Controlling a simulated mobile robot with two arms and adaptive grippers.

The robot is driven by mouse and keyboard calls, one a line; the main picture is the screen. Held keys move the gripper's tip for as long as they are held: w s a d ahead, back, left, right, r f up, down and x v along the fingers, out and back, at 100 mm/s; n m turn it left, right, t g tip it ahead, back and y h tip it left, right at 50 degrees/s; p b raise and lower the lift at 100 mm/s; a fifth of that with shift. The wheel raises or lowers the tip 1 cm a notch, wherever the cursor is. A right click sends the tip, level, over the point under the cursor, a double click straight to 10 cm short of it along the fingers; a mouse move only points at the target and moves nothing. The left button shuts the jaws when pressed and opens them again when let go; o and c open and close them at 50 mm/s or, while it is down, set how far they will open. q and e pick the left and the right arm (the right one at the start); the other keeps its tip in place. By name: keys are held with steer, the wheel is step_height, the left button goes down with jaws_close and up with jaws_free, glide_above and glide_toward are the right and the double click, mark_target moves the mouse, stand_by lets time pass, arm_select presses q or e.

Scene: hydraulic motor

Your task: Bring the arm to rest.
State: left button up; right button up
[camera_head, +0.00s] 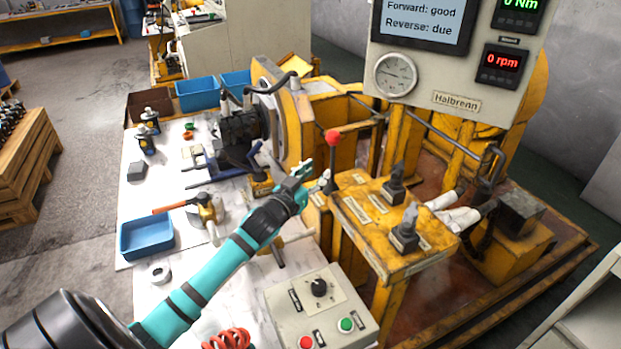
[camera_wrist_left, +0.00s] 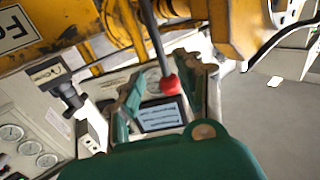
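My left arm comes in from the lower left in the head view. Its gripper (camera_head: 314,174) is close beside the red-knobbed lever (camera_head: 333,137) on the yellow test stand. In the left wrist view the two green fingers (camera_wrist_left: 168,95) stand apart, with the red knob (camera_wrist_left: 170,84) and its dark shaft showing between them. The fingers look open; I cannot tell whether either touches the lever. The lever stands nearly upright in the head view. My right gripper is in neither view.
A control box (camera_head: 320,305) with a knob and red and green buttons lies below my forearm. A blue tray (camera_head: 146,237), a hammer (camera_head: 180,206) and the motor (camera_head: 240,130) are on the white bench. The screen (camera_head: 424,20) reads "Forward: good, Reverse: due"; the rpm display (camera_head: 500,63) reads 0.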

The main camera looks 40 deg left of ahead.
arm_select(q)
steer(key=shift+s, duration=1.15)
